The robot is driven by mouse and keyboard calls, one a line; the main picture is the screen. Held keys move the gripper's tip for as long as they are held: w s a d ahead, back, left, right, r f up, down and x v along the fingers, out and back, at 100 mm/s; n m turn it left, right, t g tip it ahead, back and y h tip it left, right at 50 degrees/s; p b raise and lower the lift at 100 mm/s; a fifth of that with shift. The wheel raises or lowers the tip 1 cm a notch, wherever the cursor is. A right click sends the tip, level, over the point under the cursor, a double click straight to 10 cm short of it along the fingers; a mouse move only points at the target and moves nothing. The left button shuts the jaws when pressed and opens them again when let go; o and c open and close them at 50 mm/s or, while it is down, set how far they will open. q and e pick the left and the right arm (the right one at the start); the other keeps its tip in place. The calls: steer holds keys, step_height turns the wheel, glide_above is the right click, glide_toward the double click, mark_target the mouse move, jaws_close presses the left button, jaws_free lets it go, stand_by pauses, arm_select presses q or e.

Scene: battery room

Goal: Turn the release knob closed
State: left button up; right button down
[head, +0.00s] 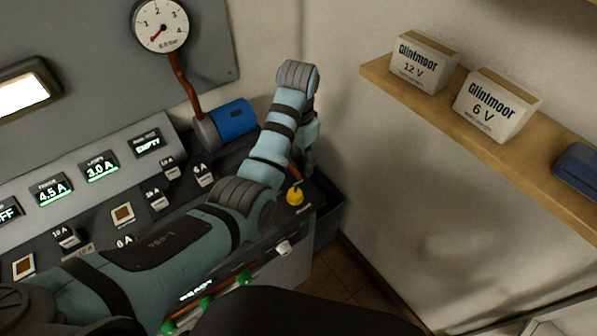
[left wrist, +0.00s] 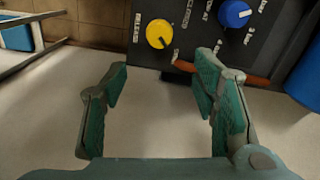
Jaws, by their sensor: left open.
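The yellow release knob (left wrist: 159,34) is on the dark panel in the left wrist view, at the top, with a label beside it and a dark pointer mark on its face. In the head view the yellow knob (head: 295,196) stands near the right end of the console, below my left wrist. My left gripper (left wrist: 164,78) is open and empty. Its two fingers point toward the panel, with the knob beyond and between the tips, apart from them. In the head view the arm largely hides the gripper. My right gripper is not in view.
A blue knob (left wrist: 235,14) sits right of the yellow one. An orange-brown pipe (left wrist: 195,68) runs near the fingertips. A blue cylinder (head: 233,120) and a gauge (head: 161,25) are behind the console. A wooden shelf (head: 480,128) with Glintmoor boxes is on the right wall.

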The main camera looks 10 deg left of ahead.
mark_target(295, 193)
arm_select(q)
steer(key=f, duration=0.3)
steer(key=s+f+b, duration=0.1)
steer(key=f, duration=0.2)
steer(key=f+b, duration=0.1)
steer(key=f, duration=0.2)
steer(key=shift+s+a+f, duration=0.25)
steer(key=shift+f, duration=0.05)
steer(key=f, duration=0.1)
steer(key=w+f, duration=0.1)
steer(key=f+b, duration=0.1)
steer(key=f, duration=0.1)
steer(key=shift+w, duration=0.3)
steer(key=shift+w+f, duration=0.1)
steer(key=shift+f, duration=0.05)
steer(key=shift+s+r, duration=0.2)
steer(key=shift+s, duration=0.05)
steer(key=shift+c, duration=0.4)
steer(key=shift+s+r, duration=0.1)
steer(key=shift+s, duration=0.05)
steer(key=c, duration=1.1)
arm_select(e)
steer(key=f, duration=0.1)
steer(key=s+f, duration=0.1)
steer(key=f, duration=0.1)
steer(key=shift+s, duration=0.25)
